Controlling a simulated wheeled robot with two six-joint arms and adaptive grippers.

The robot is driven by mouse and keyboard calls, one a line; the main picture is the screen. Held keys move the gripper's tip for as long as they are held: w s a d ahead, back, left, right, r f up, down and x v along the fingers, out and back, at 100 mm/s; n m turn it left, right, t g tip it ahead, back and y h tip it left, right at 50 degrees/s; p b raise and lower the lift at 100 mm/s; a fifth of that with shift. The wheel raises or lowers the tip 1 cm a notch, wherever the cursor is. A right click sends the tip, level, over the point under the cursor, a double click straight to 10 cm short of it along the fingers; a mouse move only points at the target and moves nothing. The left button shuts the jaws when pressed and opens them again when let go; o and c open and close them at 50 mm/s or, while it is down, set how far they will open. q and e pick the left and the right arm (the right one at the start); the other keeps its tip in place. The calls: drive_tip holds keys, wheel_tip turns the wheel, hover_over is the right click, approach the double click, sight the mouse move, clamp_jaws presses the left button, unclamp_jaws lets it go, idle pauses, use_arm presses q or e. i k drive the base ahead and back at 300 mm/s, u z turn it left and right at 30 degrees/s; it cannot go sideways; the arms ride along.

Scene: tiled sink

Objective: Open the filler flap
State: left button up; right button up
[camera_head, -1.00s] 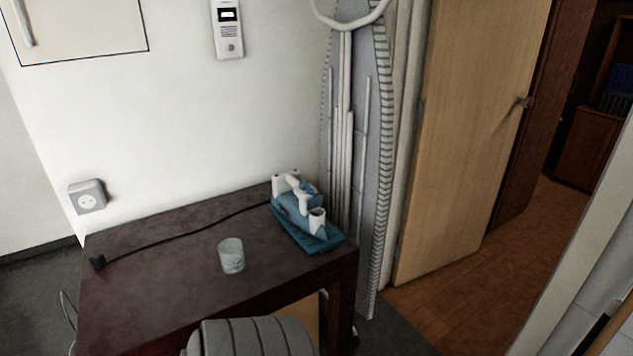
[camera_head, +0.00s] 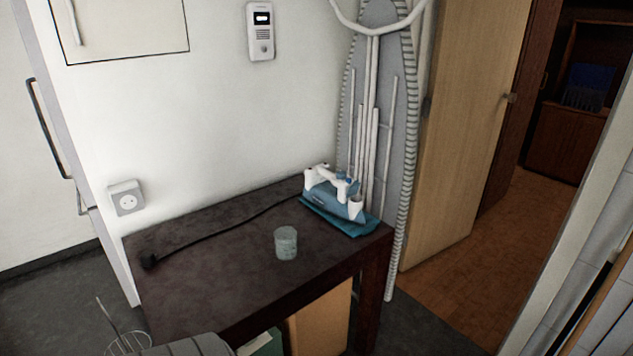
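A blue and white steam iron (camera_head: 335,199) lies on a teal pad (camera_head: 349,228) at the far right corner of the dark table. Its white handle is on top. The filler flap is too small to make out, so I cannot tell whether it is open or shut. A dark cord runs from the iron across the table to a black plug (camera_head: 149,261) at the left. Neither of my grippers is in view.
A pale cup (camera_head: 286,243) stands on the dark table (camera_head: 220,285), in front of the iron. An ironing board (camera_head: 399,150) leans against the wall behind it. A grey ridged chair back (camera_head: 195,346) is at the bottom edge. The table's left half is mostly clear.

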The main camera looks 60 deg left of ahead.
sight(353, 190)
drive_tip(key=u, duration=0.7)
drive_tip(key=i, duration=0.45)
